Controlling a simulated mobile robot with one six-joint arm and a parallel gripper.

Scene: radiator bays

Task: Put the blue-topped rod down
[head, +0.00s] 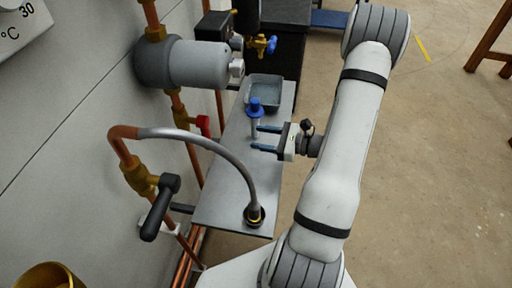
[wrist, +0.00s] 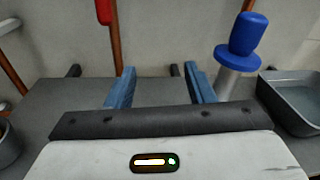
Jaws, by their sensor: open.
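The blue-topped rod (head: 255,112) stands about upright on the grey shelf (head: 222,190), just in front of the grey tray. Its blue cap and pale shaft also show in the wrist view (wrist: 243,38), to the right of my right finger. My gripper (head: 257,137) is open, with its two blue fingers apart and nothing between them. It also shows in the wrist view (wrist: 160,82). The rod is outside the jaws, beside the finger nearer the tray. The rod's foot is partly hidden behind the fingers, and I cannot tell whether that finger touches the shaft.
A grey tray (head: 248,98) is at the shelf's far end. A grey hose (head: 225,150) arches from a copper pipe to a brass fitting at the shelf's near end. A red-handled valve (head: 203,125) and a grey cylinder (head: 180,63) are on the wall side. Mid-shelf is clear.

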